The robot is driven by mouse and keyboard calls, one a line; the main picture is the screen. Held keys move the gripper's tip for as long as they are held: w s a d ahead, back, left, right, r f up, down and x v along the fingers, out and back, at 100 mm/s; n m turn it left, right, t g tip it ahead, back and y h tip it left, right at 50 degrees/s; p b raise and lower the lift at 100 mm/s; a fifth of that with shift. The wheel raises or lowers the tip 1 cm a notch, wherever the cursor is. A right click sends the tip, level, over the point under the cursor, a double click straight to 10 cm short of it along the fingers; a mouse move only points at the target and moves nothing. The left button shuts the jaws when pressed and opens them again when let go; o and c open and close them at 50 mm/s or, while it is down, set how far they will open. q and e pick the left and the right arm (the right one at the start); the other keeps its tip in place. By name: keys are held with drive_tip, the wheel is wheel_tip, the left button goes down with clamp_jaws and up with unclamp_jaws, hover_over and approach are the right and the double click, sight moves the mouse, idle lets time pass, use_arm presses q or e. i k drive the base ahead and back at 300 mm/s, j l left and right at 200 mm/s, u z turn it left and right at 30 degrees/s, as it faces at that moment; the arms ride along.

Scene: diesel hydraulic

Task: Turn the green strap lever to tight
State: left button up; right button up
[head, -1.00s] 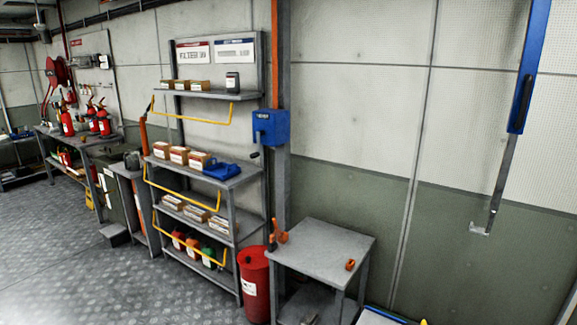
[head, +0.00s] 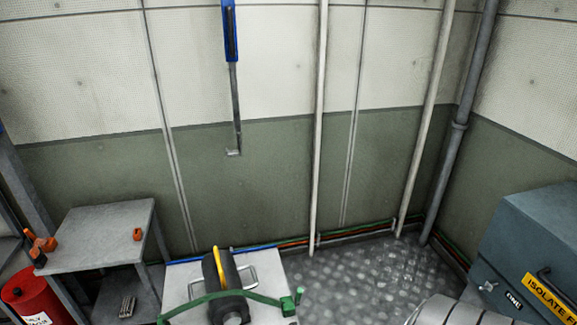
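A green strap (head: 198,298) runs over a dark rounded part with a yellow handle (head: 217,262) on a light grey plate (head: 178,278), at the bottom of the head view. A green block-like fitting, likely the strap lever (head: 289,303), sits at the strap's right end. It is too small to tell its setting. The lower part of the strap and plate is cut off by the picture's bottom edge. Neither of my grippers is in view.
A grey table (head: 98,228) with small orange items stands on the left, beside a red drum (head: 38,300). A blue-grey machine housing (head: 535,240) with a yellow label fills the right. Pipes run up the wall.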

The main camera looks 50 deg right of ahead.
sight(299, 292)
drive_tip(key=z, duration=1.5)
drive_tip(key=l, duration=0.15)
drive_tip(key=i+z, duration=0.05)
